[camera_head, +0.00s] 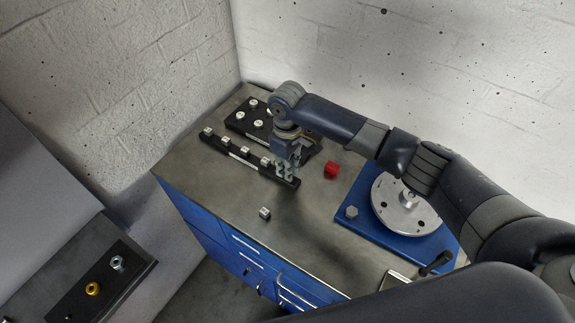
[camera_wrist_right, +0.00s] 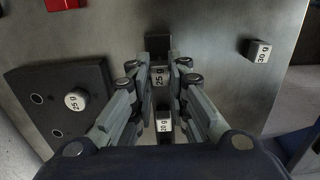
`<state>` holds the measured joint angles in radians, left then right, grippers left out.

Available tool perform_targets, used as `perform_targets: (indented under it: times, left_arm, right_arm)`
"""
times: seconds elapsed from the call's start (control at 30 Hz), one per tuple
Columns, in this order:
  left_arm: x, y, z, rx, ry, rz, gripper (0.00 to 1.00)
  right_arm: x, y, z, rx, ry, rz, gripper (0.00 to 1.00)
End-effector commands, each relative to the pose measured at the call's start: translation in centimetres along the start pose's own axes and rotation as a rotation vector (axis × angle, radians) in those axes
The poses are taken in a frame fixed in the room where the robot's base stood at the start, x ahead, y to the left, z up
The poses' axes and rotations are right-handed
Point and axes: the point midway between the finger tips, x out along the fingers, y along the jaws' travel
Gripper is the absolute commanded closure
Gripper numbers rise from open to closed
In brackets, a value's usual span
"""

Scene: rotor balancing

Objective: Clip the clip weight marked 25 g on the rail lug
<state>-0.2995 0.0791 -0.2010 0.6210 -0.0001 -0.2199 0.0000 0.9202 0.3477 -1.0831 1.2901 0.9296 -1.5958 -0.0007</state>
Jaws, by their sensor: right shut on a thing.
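The clip weight marked 25 g (camera_wrist_right: 158,78) is between the fingertips of my right gripper (camera_wrist_right: 159,76) in the right wrist view, and the gripper is shut on it. It is at the black rail (camera_wrist_right: 157,44), close to the rail's near end; I cannot tell whether it touches the rail. In the head view my right gripper (camera_head: 287,170) is over that end of the rail (camera_head: 233,150) and hides the weight. A clip weight marked 20 g (camera_wrist_right: 164,126) sits beside it along the rail. My left gripper is not in view.
A clip weight marked 30 g (camera_wrist_right: 260,51) stands alone on the bench. A black block holds round weights, one marked 25 g (camera_wrist_right: 76,99). A red block (camera_head: 331,170) and a rotor disc (camera_head: 391,211) on a blue base (camera_head: 372,228) are to the right. The bench front is mostly clear.

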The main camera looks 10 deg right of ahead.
Motion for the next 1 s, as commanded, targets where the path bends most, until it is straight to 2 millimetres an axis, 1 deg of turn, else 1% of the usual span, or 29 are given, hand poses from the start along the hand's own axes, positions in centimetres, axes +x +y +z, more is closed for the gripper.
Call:
perform_targets:
  times: [0.13, 0.17, 0.2, 0.23, 0.27, 0.5, 0.53, 0.87, 1.0]
  left_arm:
    - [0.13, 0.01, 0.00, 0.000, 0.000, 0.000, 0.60]
    - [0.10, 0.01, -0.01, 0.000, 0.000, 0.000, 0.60]
    - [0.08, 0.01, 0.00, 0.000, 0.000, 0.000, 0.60]
    - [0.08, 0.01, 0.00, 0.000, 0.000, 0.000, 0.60]
    - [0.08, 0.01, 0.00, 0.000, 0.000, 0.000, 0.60]
    - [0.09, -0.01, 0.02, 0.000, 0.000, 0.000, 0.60]
    - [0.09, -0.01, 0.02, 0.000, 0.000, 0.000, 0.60]
    - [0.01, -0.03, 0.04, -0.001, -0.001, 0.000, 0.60]
    - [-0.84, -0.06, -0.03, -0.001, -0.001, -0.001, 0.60]
  right_arm:
    - [0.42, -0.03, -0.01, 0.000, 0.000, 0.000, 1.00]
    - [0.37, -0.02, -0.02, -0.001, 0.001, 0.000, 0.80]
    - [0.35, -0.01, -0.02, -0.001, 0.001, 0.000, 0.71]
    - [0.35, -0.01, -0.02, -0.001, 0.000, 0.000, 0.64]
    - [0.35, -0.01, -0.01, -0.001, 0.000, 0.000, 0.61]
    - [0.35, -0.01, 0.00, 0.000, 0.000, 0.000, 0.61]
    - [0.36, -0.01, 0.01, 0.000, 0.000, 0.000, 0.67]
    - [0.28, -0.01, 0.01, 0.000, 0.000, 0.000, 0.67]
    - [-0.49, -0.02, 0.00, 0.000, 0.000, 0.000, 0.67]
